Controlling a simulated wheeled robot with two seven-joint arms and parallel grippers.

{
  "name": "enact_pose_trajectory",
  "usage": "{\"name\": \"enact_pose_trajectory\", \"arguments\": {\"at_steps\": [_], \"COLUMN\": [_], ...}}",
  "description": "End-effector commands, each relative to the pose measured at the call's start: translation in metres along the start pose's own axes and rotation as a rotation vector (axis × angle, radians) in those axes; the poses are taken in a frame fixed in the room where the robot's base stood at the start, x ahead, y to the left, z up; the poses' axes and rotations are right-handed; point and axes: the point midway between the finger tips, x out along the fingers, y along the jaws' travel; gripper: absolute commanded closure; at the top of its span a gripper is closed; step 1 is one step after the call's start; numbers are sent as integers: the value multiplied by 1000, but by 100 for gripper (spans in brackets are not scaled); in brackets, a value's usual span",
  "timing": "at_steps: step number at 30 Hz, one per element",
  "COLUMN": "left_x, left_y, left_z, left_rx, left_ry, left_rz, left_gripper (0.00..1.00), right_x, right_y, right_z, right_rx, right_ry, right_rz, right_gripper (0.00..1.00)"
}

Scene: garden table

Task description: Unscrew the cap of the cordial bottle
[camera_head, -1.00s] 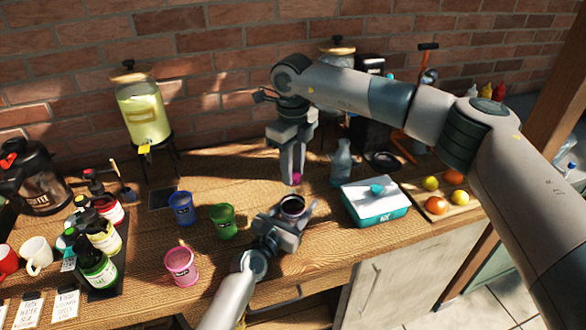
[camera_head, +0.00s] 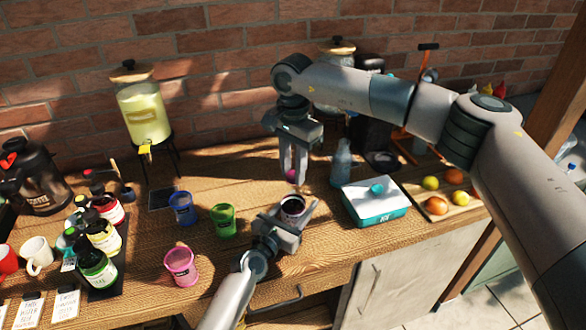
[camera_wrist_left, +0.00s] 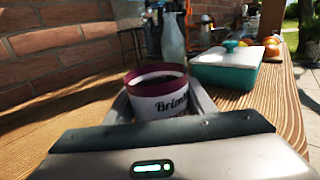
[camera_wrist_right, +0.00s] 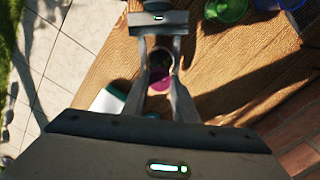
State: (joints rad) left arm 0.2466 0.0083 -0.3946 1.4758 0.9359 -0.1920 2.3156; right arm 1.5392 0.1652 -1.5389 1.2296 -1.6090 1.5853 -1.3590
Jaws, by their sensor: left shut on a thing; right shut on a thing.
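The cordial bottle (camera_head: 293,209) is a short, wide jar with a dark open mouth, a purple rim and a white label; it also shows in the left wrist view (camera_wrist_left: 160,104). My left gripper (camera_head: 296,216) is shut around its body near the table's front. The magenta cap (camera_head: 292,175) is held between the fingertips of my right gripper (camera_head: 293,178), which points down above the bottle. The cap looks apart from the bottle's mouth. In the right wrist view the cap (camera_wrist_right: 160,83) shows between the fingers, partly hidden.
A teal and white box (camera_head: 375,203) and a clear bottle (camera_head: 341,163) stand right of the bottle. Green (camera_head: 223,219), blue (camera_head: 182,208) and pink (camera_head: 181,265) cups stand to the left. Fruit lies on a board (camera_head: 460,207) at the right.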

Motion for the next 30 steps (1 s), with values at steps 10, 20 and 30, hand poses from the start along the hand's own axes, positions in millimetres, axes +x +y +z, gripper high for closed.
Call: {"name": "enact_pose_trajectory", "arguments": {"at_steps": [10,20,30], "left_x": [0,0,0], "left_y": [0,0,0], "left_z": [0,0,0], "left_rx": [0,0,0], "left_ry": [0,0,0], "left_rz": [0,0,0], "left_gripper": [100,100,100], "right_x": [-1,-1,-1], "right_y": [0,0,0], "right_z": [-1,-2,-2], "right_rx": [-509,-636,-635], "right_ry": [2,3,2], "right_rz": [-1,-1,-1], "right_gripper": [100,100,100]}}
